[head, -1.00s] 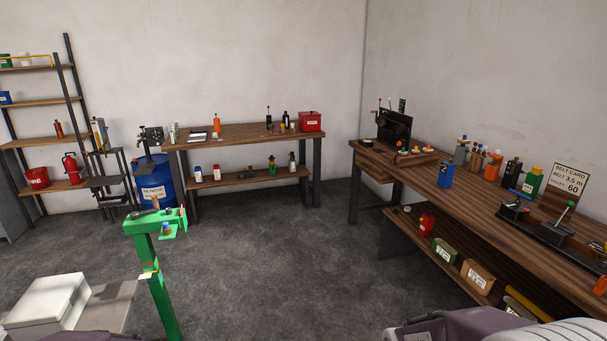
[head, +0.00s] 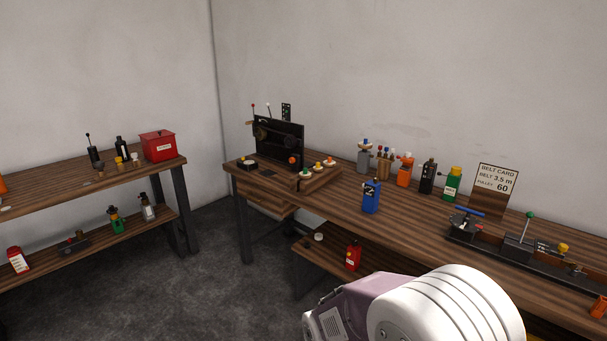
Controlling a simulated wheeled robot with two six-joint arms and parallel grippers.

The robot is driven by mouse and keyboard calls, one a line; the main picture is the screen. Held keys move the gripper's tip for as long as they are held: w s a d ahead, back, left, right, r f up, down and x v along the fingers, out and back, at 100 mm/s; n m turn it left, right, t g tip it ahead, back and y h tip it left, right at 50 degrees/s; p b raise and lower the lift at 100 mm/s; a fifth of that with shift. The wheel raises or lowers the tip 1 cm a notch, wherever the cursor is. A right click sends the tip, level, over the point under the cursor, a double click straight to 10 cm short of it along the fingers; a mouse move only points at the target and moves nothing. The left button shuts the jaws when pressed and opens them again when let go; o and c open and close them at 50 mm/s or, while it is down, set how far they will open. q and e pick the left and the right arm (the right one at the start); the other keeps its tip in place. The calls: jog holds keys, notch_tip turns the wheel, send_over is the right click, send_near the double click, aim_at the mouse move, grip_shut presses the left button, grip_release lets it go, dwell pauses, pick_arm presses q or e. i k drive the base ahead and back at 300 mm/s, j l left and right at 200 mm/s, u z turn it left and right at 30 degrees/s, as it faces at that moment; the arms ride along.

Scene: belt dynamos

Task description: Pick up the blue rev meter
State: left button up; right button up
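The blue rev meter (head: 371,197) appears to be the upright blue box with a dark face near its top. It stands on the right-hand wooden bench (head: 415,236), near the front edge and left of the middle. Nothing covers it. Neither of my grippers shows in the head view. Only a white and purple link of my own arm fills the bottom, below and right of the blue box.
A black belt machine (head: 278,141) stands left, and a black rail fixture (head: 518,246) lies right. Open floor (head: 215,270) lies left.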

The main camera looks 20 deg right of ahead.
aim_at(371, 195)
jog(key=i+j+z, duration=0.1)
jog(key=i+z, duration=0.35)
jog(key=i+j+z, duration=0.25)
jog(key=i+z, duration=0.25)
jog(key=i+j+z, duration=0.25)
jog(key=z, duration=0.2)
jog(key=i+j+z, duration=0.25)
jog(key=j+z, duration=0.25)
jog(key=j, duration=0.15)
jog(key=i+j+z, duration=0.2)
jog(key=j+z, duration=0.25)
jog(key=j, duration=0.15)
jog(key=i+j+z, duration=0.15)
jog(key=j, duration=0.2)
jog(key=j+z, duration=0.15)
jog(key=j, duration=0.2)
